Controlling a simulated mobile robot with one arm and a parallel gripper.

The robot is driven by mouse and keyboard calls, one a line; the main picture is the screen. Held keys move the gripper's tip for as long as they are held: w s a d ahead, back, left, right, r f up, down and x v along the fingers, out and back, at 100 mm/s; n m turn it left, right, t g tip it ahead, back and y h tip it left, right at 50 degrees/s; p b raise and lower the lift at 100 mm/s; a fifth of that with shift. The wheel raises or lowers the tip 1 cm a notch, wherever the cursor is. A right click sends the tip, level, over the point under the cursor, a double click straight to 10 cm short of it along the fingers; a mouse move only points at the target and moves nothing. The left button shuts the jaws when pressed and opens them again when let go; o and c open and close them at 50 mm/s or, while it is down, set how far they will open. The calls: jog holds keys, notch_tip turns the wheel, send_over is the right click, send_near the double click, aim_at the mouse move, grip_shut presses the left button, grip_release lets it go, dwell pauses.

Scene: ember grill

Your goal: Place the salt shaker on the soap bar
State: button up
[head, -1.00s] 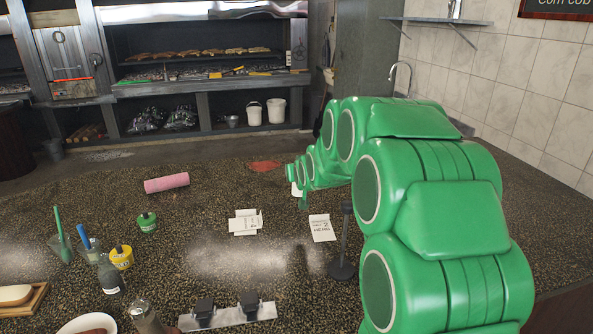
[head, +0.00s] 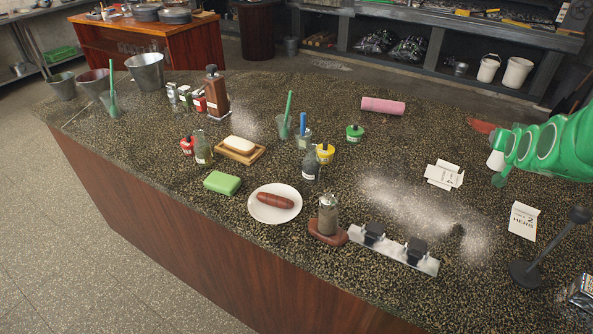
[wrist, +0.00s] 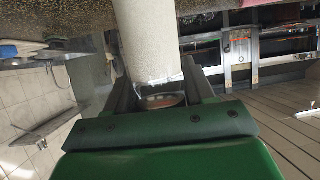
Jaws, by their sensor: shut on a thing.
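The salt shaker looks to be the pale, white cylinder at the tip of my green arm, at the right in the head view (head: 496,160). In the wrist view the pale cylinder (wrist: 145,42) stands between the two fingers of my gripper (wrist: 157,82), which is shut on it. The soap bar (head: 240,144) is a cream oval block on a small wooden dish (head: 224,151), left of centre on the counter. My gripper is far to the right of it.
Between them stand a dark bottle (head: 310,164), a yellow-topped jar (head: 325,153), a green-topped jar (head: 355,133) and a pink roll (head: 382,106). A glass bottle (head: 203,148) and a green block (head: 222,182) are near the dish. A black stand (head: 527,273) is at right.

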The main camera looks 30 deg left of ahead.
jog(key=s+a+r+n+g+y, duration=0.15)
jog(key=s+a, duration=0.25)
jog(key=a, duration=0.7)
jog(key=s+a+n+y, duration=0.2)
jog(key=s+a, duration=0.3)
jog(key=a, duration=0.7)
jog(key=s+a+n+y, duration=0.2)
jog(key=s+a, duration=0.2)
jog(key=a, duration=0.7)
jog(key=s+a+r+n+g+y, duration=0.1)
jog(key=s+a+n+g+y, duration=0.1)
jog(key=s+a, duration=1)
jog(key=s+a+r+n+g+y, duration=0.1)
jog(key=s+a+n+g+y, duration=0.15)
jog(key=s+a, duration=1)
send_over(220, 176)
jog(key=shift+f, duration=5.3)
jog(key=shift+w+f, duration=0.1)
jog(key=shift+f, duration=1.3)
jog(key=shift+f, duration=0.1)
jog(key=o, duration=1.2)
